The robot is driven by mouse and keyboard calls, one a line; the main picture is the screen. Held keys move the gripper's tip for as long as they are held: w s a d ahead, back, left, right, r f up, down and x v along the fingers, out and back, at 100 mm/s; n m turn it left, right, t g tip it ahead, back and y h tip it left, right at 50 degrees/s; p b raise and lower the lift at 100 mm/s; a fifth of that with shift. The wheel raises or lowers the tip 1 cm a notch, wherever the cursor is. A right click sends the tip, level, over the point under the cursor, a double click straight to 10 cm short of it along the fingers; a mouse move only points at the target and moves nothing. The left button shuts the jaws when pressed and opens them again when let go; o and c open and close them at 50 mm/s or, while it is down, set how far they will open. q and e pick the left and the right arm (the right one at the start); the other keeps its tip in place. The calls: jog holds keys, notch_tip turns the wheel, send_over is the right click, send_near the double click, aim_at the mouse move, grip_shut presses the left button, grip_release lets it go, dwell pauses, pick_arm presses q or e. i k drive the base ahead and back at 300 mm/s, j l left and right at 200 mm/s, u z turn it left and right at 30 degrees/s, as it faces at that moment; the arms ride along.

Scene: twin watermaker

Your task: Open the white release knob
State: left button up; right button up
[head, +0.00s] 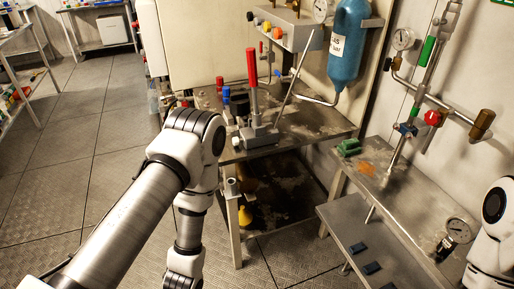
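I cannot clearly pick out a white release knob. A small pale grey cylindrical fitting (231,185) sits at the front left of the metal bench, just right of my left arm; I cannot tell whether it is the knob. My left arm comes in from the lower left, bends in front of the bench, and its forearm runs down out of the picture. My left gripper is outside the view. Part of my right arm shows at the right edge, and its gripper is also outside the view.
The metal bench (308,127) carries a red-handled lever (252,82). A blue cylinder (349,45) hangs behind it. Open floor (75,150) lies left.

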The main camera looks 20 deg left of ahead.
aim_at(236, 140)
jog(key=j+z, duration=0.25)
jog(key=z, duration=0.15)
jog(key=j+z, duration=0.55)
jog(key=z, duration=0.25)
jog(key=j+z, duration=0.25)
jog(key=z, duration=0.2)
jog(key=k+j+z, duration=0.15)
jog(key=z, duration=0.25)
jog(key=k+j+z, duration=0.2)
jog(key=j+z, duration=0.2)
jog(key=k+j+z, duration=0.2)
jog(key=z, duration=0.2)
jog(key=k+j+z, duration=0.2)
jog(key=z, duration=0.25)
jog(key=k+z, duration=0.65)
jog(key=z, duration=0.15)
